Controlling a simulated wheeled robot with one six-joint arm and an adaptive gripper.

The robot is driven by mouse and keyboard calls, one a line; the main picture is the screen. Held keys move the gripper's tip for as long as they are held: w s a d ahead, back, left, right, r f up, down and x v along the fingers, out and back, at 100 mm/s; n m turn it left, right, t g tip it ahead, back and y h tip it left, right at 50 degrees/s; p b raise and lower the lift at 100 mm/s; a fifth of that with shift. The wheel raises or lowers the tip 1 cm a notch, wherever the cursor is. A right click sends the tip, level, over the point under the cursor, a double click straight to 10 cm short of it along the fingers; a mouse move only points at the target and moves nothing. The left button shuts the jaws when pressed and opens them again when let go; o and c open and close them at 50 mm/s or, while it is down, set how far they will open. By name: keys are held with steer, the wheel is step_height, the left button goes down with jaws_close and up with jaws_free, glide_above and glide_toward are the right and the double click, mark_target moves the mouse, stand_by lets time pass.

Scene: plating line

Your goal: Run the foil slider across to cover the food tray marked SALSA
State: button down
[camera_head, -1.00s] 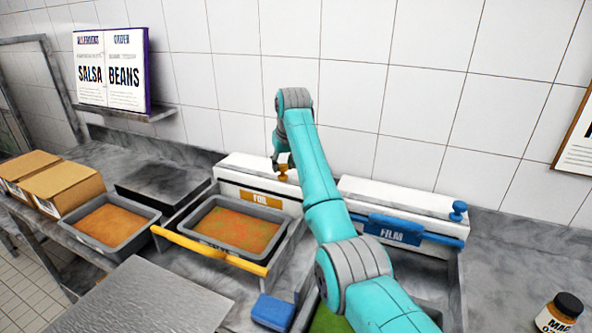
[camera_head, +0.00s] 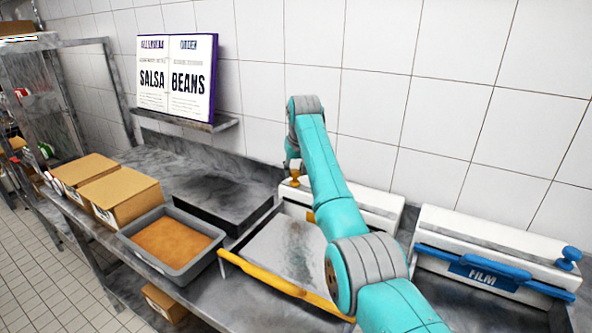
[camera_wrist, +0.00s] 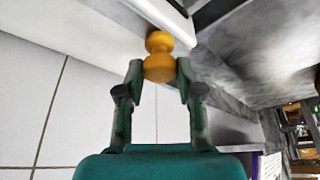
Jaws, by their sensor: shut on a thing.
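My gripper (camera_head: 292,168) is shut on the yellow knob (camera_head: 295,179) of the foil slider, at the left end of the white foil dispenser (camera_head: 375,208). In the wrist view, the two fingers of my gripper (camera_wrist: 159,72) press on either side of the round yellow knob (camera_wrist: 158,42). A grey, mottled sheet (camera_head: 285,245), seemingly foil, spreads over the bay in front of the dispenser, behind the yellow bar (camera_head: 262,278). No food shows there, and the tray underneath is hidden. My arm hides the bay's right part and the FOIL label.
A grey tray of brown-orange food (camera_head: 170,243) stands left of the bay, with cardboard boxes (camera_head: 118,197) beyond. A dark slab (camera_head: 222,200) lies behind. The film dispenser (camera_head: 510,240) with its blue bar stands right. A SALSA and BEANS sign (camera_head: 176,78) sits on the wall shelf.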

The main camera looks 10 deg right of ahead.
steer(key=shift+w+a, duration=0.2)
steer(key=c, duration=0.8)
jaws_free()
steer(key=shift+o, duration=0.2)
steer(key=shift+r, duration=0.1)
steer(key=v, duration=1.1)
steer(key=shift+s+r, duration=0.2)
steer(key=shift+r, duration=0.1)
